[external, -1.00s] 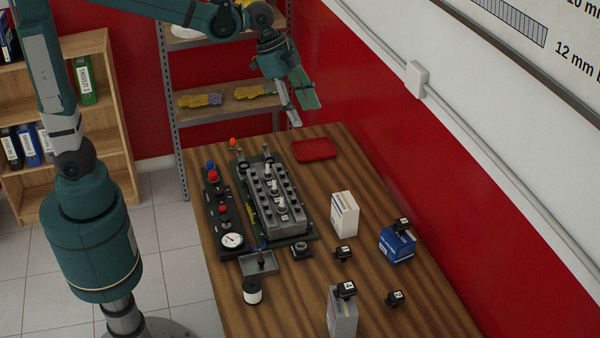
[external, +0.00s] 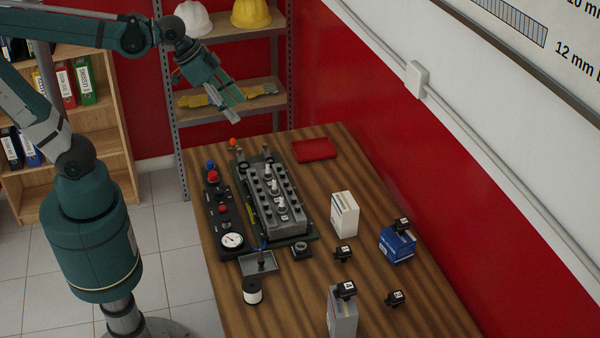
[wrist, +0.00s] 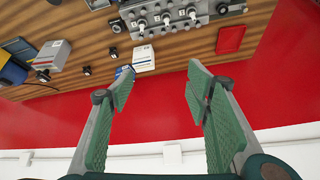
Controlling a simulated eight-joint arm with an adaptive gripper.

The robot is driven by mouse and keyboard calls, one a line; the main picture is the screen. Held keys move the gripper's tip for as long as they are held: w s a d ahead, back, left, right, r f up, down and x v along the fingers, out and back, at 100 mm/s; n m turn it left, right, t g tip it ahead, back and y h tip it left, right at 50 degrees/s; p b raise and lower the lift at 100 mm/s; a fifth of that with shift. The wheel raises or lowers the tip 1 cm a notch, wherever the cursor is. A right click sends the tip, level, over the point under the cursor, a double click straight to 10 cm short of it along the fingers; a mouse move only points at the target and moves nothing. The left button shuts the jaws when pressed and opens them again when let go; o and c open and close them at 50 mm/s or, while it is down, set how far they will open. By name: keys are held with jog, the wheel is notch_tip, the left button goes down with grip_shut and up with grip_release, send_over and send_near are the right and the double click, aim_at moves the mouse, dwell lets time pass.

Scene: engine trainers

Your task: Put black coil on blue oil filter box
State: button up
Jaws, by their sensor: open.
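The blue oil filter box (external: 397,247) stands on the right side of the table with a black coil (external: 402,225) on its top. Other black coils lie on the table, one (external: 343,254) left of the blue box and one (external: 395,298) in front of it. Another coil (external: 345,289) sits on a grey-white box (external: 342,315). My gripper (external: 232,106) is open and empty, high beyond the table's far end, away from every coil. Its spread green-padded fingers show in the wrist view (wrist: 160,80). A small blue patch beside the left finger there is too hidden to identify.
An engine block (external: 275,200) and a gauge panel (external: 225,215) fill the table's left side. A white box (external: 344,214) stands right of the engine. A red tray (external: 314,150) lies at the far end. Shelves (external: 235,95) stand behind; a red wall borders the right.

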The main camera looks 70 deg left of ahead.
jog(key=s+a+f+n+t, duration=0.1)
jog(key=s+a+f+n, duration=0.2)
jog(key=s, duration=0.5)
jog(key=shift+s+a+f+y, duration=0.15)
jog(key=shift+s+f+y, duration=0.25)
jog(key=shift+f, duration=0.1)
jog(key=shift+f, duration=0.15)
